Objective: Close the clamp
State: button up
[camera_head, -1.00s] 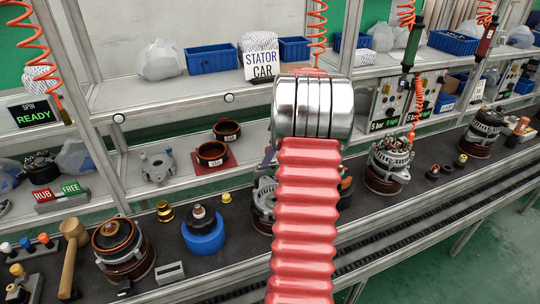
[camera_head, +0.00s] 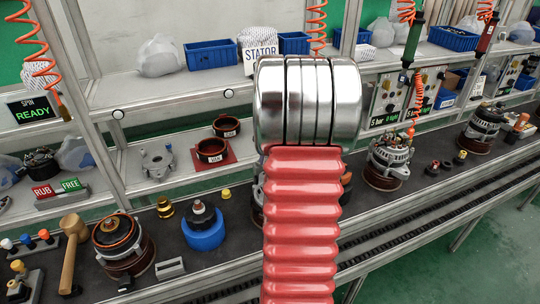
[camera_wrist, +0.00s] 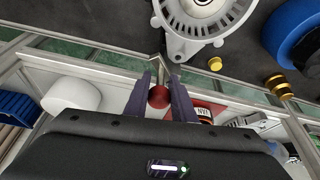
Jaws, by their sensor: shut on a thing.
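In the wrist view, a thin metal lever with a red ball knob (camera_wrist: 158,97), which looks like the clamp's handle, stands beside a silver alternator housing (camera_wrist: 192,38). My gripper (camera_wrist: 160,88) has its dark purple fingers on both sides of the knob and is shut on it. The clamp's body is not clearly seen, and I cannot tell how far the clamp is closed. In the head view, my red and chrome arm hides the gripper, the lever and most of that alternator; only a sliver of the housing (camera_head: 257,205) shows at the arm's left edge.
A blue round stand (camera_head: 204,236) with a rotor is left of my arm. A mallet (camera_head: 70,255) and a stator on a brown base (camera_head: 125,262) are farther left. Another alternator (camera_head: 388,160) stands to the right. Red-brown rings (camera_head: 212,150) sit on the shelf behind.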

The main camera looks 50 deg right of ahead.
jog(key=shift+w+a+m+g+h, duration=0.1)
jog(key=shift+a+m+g+h, duration=0.3)
jog(key=shift+m, duration=0.95)
jog(key=shift+w+a+m+g+h, duration=0.1)
jog(key=shift+a+m+g+h, duration=0.2)
jog(key=shift+m, duration=1)
jog(key=shift+a+m+g+h, duration=0.3)
jog(key=shift+a+m+h, duration=0.15)
jog(key=shift+m, duration=0.9)
jog(key=o, duration=1)
jog(key=shift+r, duration=0.1)
jog(key=v, duration=1.3)
jog(key=shift+a+r, duration=0.2)
jog(key=shift+r, duration=0.05)
